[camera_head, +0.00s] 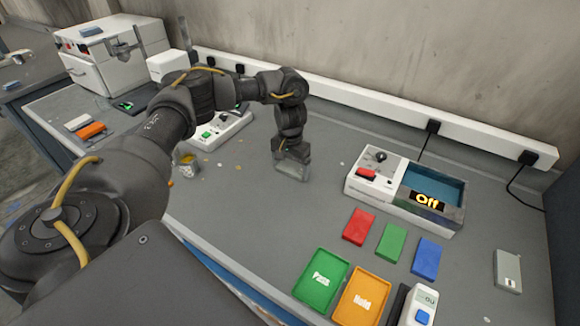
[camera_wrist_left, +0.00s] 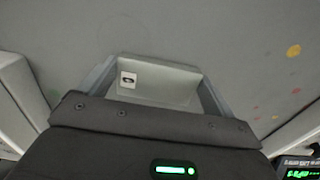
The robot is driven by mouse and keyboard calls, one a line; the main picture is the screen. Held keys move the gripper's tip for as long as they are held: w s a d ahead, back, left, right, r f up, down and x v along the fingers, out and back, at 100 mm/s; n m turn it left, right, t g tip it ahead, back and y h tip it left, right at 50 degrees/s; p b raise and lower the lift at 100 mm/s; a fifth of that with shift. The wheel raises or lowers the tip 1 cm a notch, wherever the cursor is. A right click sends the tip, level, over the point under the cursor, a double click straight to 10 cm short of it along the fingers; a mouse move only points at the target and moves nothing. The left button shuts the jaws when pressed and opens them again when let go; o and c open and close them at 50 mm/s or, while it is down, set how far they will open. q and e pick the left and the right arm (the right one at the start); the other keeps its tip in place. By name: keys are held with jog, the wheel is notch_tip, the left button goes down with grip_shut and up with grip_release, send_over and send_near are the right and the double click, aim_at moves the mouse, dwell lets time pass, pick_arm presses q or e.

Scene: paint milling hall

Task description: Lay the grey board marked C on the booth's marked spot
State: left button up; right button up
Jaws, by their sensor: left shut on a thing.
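My left gripper (camera_head: 291,168) reaches down over the middle of the grey bench, shut on a grey board (camera_head: 292,172). In the left wrist view the grey board (camera_wrist_left: 170,86) sits between the two fingers (camera_wrist_left: 160,88). It bears a small white label with a dark mark that I cannot read. No marked spot shows clearly. My right gripper is not in view.
Red (camera_head: 359,227), green (camera_head: 391,242) and blue (camera_head: 427,258) blocks lie before the white unit. Green "Pass" (camera_head: 321,280) and orange "Hold" (camera_head: 362,298) trays are nearer. Another grey piece (camera_head: 508,270) lies at right. A button panel (camera_head: 222,130) stands behind my arm.

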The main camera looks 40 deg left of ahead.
aim_at(290, 170)
pick_arm(q)
jog(key=o, duration=0.7)
jog(key=shift+f, duration=0.15)
notch_tip(290, 170, up, 12)
jog(key=shift+r+p, duration=0.15)
jog(key=shift+p, duration=0.6)
